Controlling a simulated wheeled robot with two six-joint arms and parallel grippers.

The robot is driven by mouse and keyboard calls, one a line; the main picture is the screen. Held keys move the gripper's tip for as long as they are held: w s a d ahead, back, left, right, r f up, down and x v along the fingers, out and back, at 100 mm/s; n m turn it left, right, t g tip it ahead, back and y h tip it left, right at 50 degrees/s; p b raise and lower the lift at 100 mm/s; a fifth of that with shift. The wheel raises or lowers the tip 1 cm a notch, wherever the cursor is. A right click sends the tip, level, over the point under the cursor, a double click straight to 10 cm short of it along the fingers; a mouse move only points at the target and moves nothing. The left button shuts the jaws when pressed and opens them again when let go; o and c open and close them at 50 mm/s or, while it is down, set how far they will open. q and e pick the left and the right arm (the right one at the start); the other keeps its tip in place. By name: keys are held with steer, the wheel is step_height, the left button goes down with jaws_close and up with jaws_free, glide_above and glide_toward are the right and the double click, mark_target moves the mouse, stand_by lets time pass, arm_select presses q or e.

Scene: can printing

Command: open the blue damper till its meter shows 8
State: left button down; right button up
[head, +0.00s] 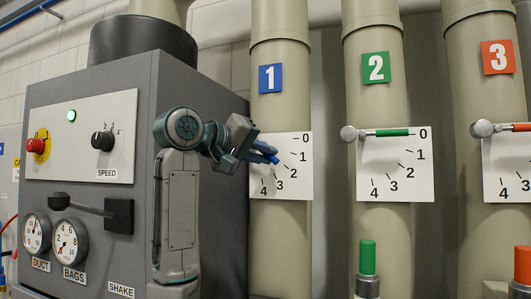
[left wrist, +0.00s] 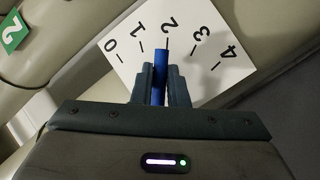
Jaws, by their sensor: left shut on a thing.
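The blue damper is on the pipe with the blue 1 sign (head: 270,78). Its blue handle (head: 273,159) lies over a white scale plate (head: 298,142) marked 0 to 4. My left gripper (head: 266,153) is shut on this handle. In the left wrist view the blue handle (left wrist: 158,88) sits between the fingers of the left gripper (left wrist: 160,75), and its thin tip points at about the 2 mark on the plate (left wrist: 200,40). No meter that I can tie to the blue damper is readable. My right gripper is not in view.
The green damper handle (head: 392,133) points at 0. A green-topped post (head: 367,257) and an orange-topped post (head: 522,264) stand in front of their pipes. The grey cabinet at left carries a DUCT gauge (head: 36,232) and a BAGS gauge (head: 70,241).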

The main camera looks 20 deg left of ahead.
arm_select(q)
steer(key=c, duration=1.4)
jaws_free()
steer(key=shift+c, duration=0.2)
steer(key=shift+s+a+b, duration=0.25)
steer(key=shift+s+b, duration=0.2)
steer(key=shift+b, duration=0.05)
steer(key=b+v, duration=0.5)
steer(key=v, duration=0.4)
steer(key=shift+s+a, duration=0.2)
steer(key=shift+s, duration=0.1)
steer(key=shift+r, duration=0.15)
